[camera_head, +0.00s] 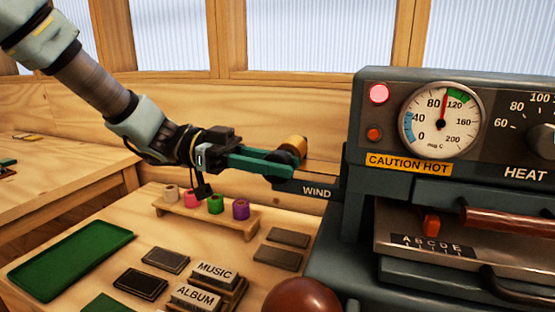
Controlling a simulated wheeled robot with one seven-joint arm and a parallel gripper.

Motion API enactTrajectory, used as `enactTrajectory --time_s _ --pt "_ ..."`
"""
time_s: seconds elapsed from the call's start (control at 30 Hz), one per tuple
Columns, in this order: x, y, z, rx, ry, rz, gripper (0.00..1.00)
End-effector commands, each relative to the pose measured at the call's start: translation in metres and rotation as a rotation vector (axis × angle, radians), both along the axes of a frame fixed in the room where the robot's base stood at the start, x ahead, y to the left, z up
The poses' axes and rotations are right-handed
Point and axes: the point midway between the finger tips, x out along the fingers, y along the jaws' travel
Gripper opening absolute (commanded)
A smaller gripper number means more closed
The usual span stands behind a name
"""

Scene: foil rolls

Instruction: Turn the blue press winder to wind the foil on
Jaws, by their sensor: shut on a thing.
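The dark blue-grey press (365,130) stands at the right. A bracket marked WIND (316,191) sticks out from its left side. A dark round winder knob (284,158) sits at the bracket's left end, with a gold foil roll (295,144) just behind it. My gripper (281,165), with green fingers, reaches in from the left and is shut on the winder knob. The fingers hide part of the knob. A strip of foil (325,168) appears to run from the roll toward the press.
A wooden rack (206,217) with several coloured foil rolls stands below my gripper. A green tray (70,262), dark blocks and plates marked MUSIC (214,272) and ALBUM lie on the table. The press shows a CAUTION HOT label (408,162) and a dial. A brown ball knob (303,297) is at the front.

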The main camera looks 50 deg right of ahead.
Motion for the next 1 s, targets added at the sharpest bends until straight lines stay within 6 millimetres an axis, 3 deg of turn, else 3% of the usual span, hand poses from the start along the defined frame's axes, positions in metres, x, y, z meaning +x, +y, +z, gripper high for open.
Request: enactTrajectory --time_s 0.5,1.0 --pt "-0.0033 -0.0005 0.0096 0.13 -0.4 -0.003 0.0" --pt "-0.0041 -0.0006 0.0041 0.243 -0.736 -0.003 0.0"
